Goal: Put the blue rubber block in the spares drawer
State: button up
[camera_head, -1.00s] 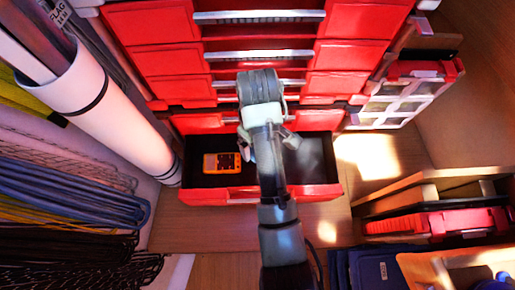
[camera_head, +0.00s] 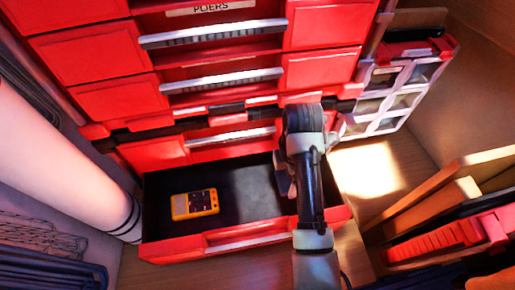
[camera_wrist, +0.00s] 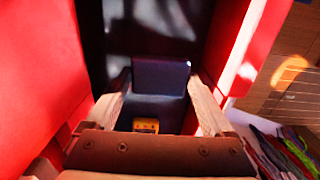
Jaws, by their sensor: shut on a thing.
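The blue rubber block (camera_wrist: 160,76) is dark blue and sits between the two fingers of my gripper (camera_wrist: 158,98) in the wrist view. The fingers are shut on it. In the head view my gripper (camera_head: 287,182) is over the right part of an open red drawer (camera_head: 246,236) with a black inside, and my arm hides most of the block. I see no label on this drawer, and I cannot tell how far the block is above its floor.
An orange meter (camera_head: 195,204) lies in the drawer's left part. Closed red drawers (camera_head: 215,75) rise behind, one labelled PLIERS. A white tube (camera_head: 60,160) stands at left. A clear-windowed case (camera_head: 395,95) and wooden boards (camera_head: 440,200) are at right. The drawer's middle is bare.

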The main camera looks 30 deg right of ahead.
notch_tip(320, 180, down, 10)
jog(key=b, duration=0.3)
dwell(0.3)
jog(key=shift+f, duration=0.15)
jog(key=o, duration=1.1)
notch_tip(320, 180, up, 12)
jog(key=p, duration=0.3)
jog(key=shift+r+p, duration=0.25)
jog(key=shift+p, duration=0.05)
